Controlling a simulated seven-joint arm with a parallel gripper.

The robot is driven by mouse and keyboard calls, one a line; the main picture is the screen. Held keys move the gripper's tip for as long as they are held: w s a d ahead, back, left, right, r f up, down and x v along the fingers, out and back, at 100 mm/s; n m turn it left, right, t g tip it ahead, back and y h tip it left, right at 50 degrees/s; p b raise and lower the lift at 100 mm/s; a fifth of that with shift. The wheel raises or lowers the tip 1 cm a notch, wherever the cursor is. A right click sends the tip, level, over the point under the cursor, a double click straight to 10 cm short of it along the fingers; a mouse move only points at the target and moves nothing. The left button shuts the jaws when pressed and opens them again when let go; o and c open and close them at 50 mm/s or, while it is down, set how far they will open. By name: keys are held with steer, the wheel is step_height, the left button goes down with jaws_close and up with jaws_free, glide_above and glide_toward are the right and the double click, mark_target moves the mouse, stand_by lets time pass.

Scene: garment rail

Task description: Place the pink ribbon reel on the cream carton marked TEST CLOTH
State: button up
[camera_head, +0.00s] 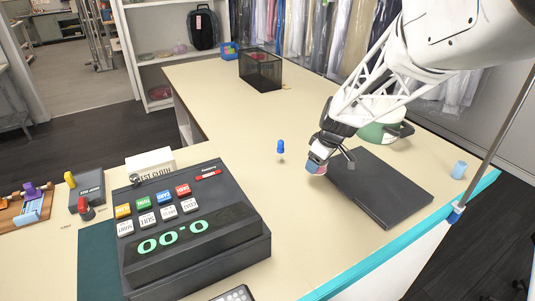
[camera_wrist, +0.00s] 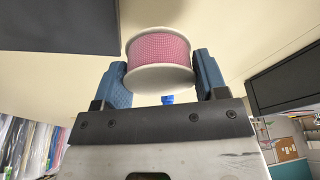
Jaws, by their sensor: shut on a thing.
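The pink ribbon reel (camera_wrist: 160,50) has white end discs and sits between the blue fingers of my gripper (camera_wrist: 161,78) in the wrist view. My gripper is shut on it.
The dark cash register (camera_head: 190,225) fills the front left. A small blue-topped item (camera_head: 281,149) stands left of my gripper. The dark slab (camera_head: 380,187) lies at right, with a blue cup (camera_head: 459,169) beyond. A black mesh bin (camera_head: 260,70) stands farther back. The counter middle is clear.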

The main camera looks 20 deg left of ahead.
step_height(320, 180, up, 16)
steer(key=s+a, duration=0.1)
steer(key=a, duration=2.7)
steer(key=shift+s+a+r+n, duration=0.2)
steer(key=shift+s+a+n, duration=0.2)
steer(key=s+a, duration=0.1)
steer(key=a, duration=0.3)
steer(key=s+a, duration=0.2)
steer(key=a, duration=0.3)
steer(key=s+a, duration=0.2)
steer(key=a, duration=0.3)
steer(key=shift+s+f, duration=0.15)
steer(key=shift+s, duration=0.05)
steer(key=s+a, duration=0.6)
steer(key=a, duration=0.4)
steer(key=shift+n, duration=0.3)
step_height(320, 180, down, 5)
steer(key=shift+w+f, duration=0.1)
steer(key=shift+f, duration=0.05)
